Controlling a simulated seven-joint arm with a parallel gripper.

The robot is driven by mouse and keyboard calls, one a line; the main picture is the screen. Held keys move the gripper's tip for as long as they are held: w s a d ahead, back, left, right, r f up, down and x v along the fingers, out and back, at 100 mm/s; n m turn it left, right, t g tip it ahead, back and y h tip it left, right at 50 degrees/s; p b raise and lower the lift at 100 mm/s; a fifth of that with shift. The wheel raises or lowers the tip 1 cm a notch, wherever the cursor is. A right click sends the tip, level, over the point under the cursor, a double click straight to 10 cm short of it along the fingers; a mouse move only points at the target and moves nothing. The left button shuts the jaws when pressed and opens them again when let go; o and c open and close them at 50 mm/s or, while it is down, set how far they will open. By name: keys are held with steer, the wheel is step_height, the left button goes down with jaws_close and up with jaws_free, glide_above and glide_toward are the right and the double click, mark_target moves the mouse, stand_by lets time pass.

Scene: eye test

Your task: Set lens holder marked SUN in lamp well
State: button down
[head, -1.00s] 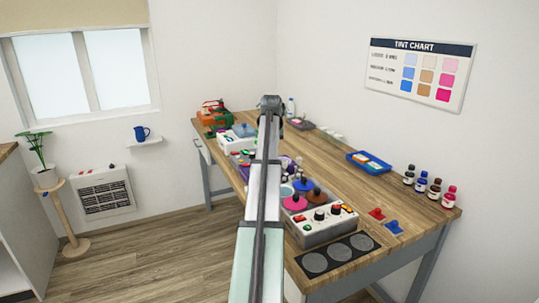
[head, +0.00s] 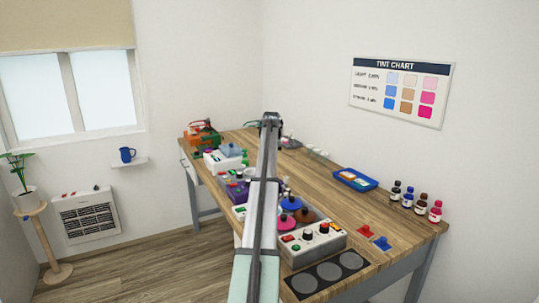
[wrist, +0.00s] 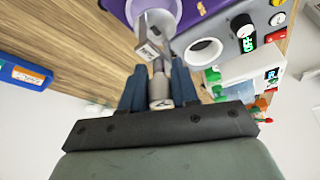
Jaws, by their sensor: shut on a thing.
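In the wrist view my gripper (wrist: 159,88) is shut on the pale grey stem of a lens holder (wrist: 160,70). A small white tag (wrist: 149,52) hangs at the stem; its lettering is too small to read. A pale grey round part lies beyond the tag, over the purple unit (wrist: 200,8); I cannot tell whether it belongs to the holder. A white-rimmed round opening (wrist: 203,52), perhaps the lamp well, lies right of the holder, apart from it. In the head view my arm hides the gripper's fingers and the holder.
The wooden bench (head: 330,190) carries a blue tray (head: 355,179), several small bottles (head: 421,203) and a grey control box (head: 314,243) with knobs. Bare wood lies between the boxes and the blue tray.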

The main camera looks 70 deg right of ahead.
steer(key=shift+f, duration=4)
steer(key=shift+f, duration=0.3)
steer(key=shift+c, duration=2.3)
jaws_free()
steer(key=shift+r, duration=0.1)
steer(key=shift+r, duration=2.9)
